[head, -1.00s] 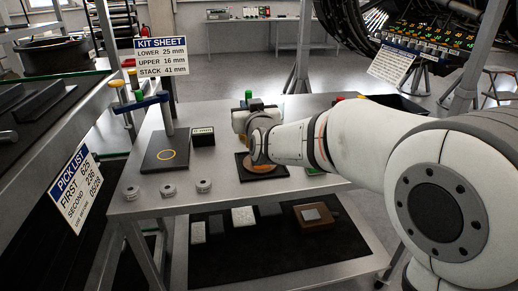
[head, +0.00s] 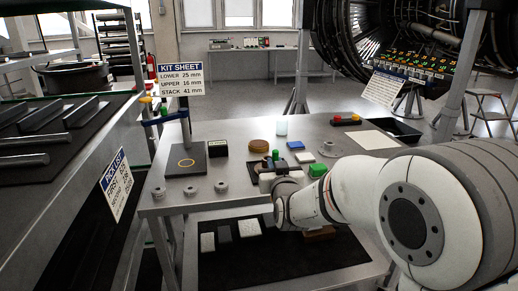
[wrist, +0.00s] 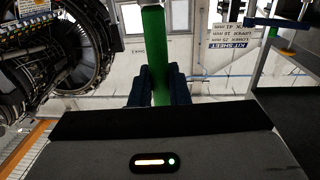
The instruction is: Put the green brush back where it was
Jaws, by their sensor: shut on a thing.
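The green brush (wrist: 154,55) stands between the two dark fingers of my gripper (wrist: 158,92) in the wrist view, and the fingers are shut on it. In the head view a small green end of the brush (head: 275,154) shows above my gripper (head: 271,165), over the work table (head: 240,195). The arm and gripper hide the brush's lower part, so I cannot tell whether it touches anything below. A dark square pad (head: 252,166) shows partly behind the gripper.
A round brown disc (head: 258,146), white cup (head: 282,128), blue block (head: 296,145) and green block (head: 318,170) are near the gripper. Several grey rings line the front edge.

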